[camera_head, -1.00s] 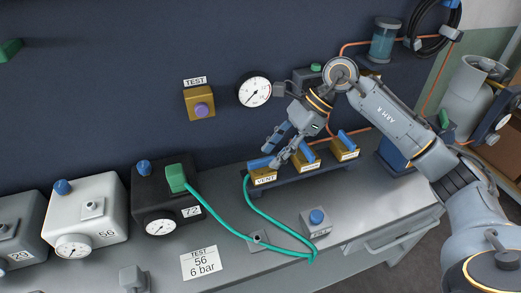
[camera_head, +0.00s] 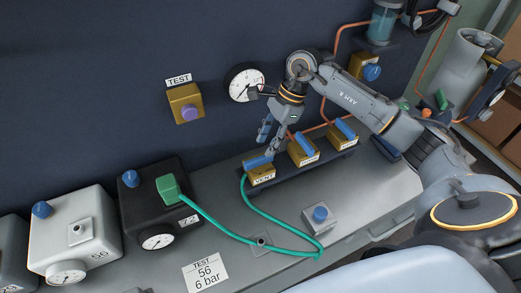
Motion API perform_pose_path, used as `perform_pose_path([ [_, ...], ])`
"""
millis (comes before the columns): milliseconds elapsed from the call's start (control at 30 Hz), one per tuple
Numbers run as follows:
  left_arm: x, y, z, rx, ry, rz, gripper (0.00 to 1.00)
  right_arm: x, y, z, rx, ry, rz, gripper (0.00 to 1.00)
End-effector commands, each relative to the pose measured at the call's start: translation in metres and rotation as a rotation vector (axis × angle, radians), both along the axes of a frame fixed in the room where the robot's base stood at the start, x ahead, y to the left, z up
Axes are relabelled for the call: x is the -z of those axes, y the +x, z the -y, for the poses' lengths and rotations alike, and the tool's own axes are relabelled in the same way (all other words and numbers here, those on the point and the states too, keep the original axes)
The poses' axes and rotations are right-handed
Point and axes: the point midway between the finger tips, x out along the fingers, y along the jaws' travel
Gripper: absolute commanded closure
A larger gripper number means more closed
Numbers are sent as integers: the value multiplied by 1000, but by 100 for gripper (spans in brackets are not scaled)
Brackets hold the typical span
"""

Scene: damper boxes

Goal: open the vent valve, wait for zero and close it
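The vent valve (camera_head: 262,174) is the leftmost of three brass blocks on a dark rail, with a VENT label on its front. Its blue lever (camera_head: 256,163) lies nearly level across the top, at a different angle from the other two levers. My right gripper (camera_head: 267,147) points down just above and behind this lever, fingers apart. I cannot tell whether a fingertip touches the lever. The round wall gauge (camera_head: 246,83) shows up and left of the gripper; its reading is too small to make out. My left gripper is not in view.
The other two valves (camera_head: 303,152) (camera_head: 342,137) stand close to the right. A green hose (camera_head: 222,226) runs from the vent block to a green connector (camera_head: 168,187) on the black box 72. A blue-button box (camera_head: 320,218) and a TEST 56, 6 bar card (camera_head: 205,272) are in front.

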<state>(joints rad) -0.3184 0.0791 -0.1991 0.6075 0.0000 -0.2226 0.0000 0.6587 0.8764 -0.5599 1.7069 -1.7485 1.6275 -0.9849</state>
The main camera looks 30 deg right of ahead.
Motion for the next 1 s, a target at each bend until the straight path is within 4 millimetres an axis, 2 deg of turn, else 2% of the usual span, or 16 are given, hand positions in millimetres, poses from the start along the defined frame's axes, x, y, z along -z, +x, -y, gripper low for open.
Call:
perform_pose_path([
  [33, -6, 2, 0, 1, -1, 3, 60, 8, -1, -5, 0, 2, -5, 61],
  [200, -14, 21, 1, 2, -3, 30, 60, 33, 1, -15, 1, 2, -2, 61],
  [333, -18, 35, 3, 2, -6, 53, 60, 45, 1, -20, 1, 1, 0, 61],
  [700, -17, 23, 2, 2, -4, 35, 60, 51, 1, -21, 1, 0, 1, 61],
  [900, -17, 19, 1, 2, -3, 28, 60, 51, 2, -21, 0, 0, 1, 100],
  [1000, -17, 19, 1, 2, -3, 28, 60, 51, 2, -21, 0, 0, 1, 100],
])
